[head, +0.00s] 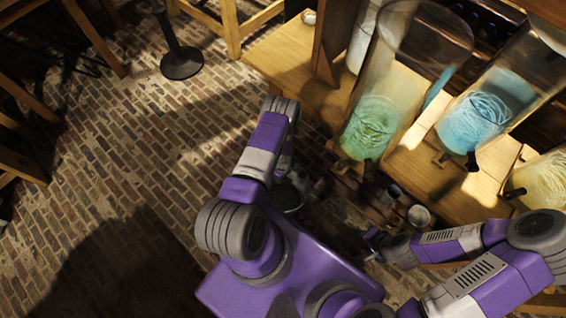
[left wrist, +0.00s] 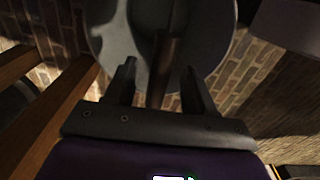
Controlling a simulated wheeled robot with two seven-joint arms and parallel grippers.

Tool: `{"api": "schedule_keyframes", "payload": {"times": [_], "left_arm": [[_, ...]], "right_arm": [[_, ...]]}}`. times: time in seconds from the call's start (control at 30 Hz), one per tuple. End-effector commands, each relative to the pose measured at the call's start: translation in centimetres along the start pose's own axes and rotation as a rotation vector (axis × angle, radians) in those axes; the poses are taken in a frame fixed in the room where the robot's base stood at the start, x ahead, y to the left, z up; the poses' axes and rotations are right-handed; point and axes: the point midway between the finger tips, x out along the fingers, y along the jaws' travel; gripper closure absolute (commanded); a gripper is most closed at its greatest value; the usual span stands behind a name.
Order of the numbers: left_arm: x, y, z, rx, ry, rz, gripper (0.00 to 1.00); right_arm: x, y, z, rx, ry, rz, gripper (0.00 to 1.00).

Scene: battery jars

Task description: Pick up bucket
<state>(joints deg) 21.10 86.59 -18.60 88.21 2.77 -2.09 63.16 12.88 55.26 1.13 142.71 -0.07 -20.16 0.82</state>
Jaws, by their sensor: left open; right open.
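A grey round bucket (left wrist: 115,40) fills the top middle of the left wrist view, its far part cut off by the frame. A brown bar (left wrist: 165,55), perhaps its handle, runs between the two fingers of my left gripper (left wrist: 158,78). The fingers are apart, one on each side of the bar; I cannot tell whether they touch it. In the head view a grey rounded thing (head: 287,198), likely the same bucket, is low beside my left arm, partly hidden. My right gripper (head: 371,246) is open and empty at lower right of centre.
A wooden table (head: 440,185) at right holds tall glass jars with green (head: 368,125) and blue (head: 475,118) contents. Small metal pots (head: 419,215) stand below its edge. A dark round stand base (head: 181,63) is at top left.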

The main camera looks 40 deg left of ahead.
Motion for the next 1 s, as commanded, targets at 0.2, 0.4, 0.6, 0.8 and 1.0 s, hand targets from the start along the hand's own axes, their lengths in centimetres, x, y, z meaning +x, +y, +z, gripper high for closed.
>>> {"api": "schedule_keyframes", "payload": {"times": [0.2, 0.4, 0.6, 0.8, 1.0], "left_arm": [[0.12, 0.02, 0.01, 0.001, 0.0, 0.0, 0.46], [0.1, 0.02, 0.01, 0.001, 0.0, 0.0, 0.49], [0.1, 0.01, 0.0, 0.001, 0.0, 0.0, 0.8], [0.11, 0.0, 0.0, 0.001, 0.0, 0.0, 1.0], [0.11, -0.01, 0.0, 0.001, 0.0, 0.0, 1.0]], "right_arm": [[0.2, 0.07, -0.01, 0.0, 0.0, 0.0, 0.54], [0.17, 0.06, -0.01, 0.0, 0.0, 0.0, 0.54], [0.17, 0.07, -0.01, 0.0, 0.0, 0.0, 0.54], [0.17, 0.07, -0.01, 0.0, 0.0, 0.0, 0.54], [0.18, 0.07, -0.01, 0.0, 0.0, 0.0, 0.54]]}}
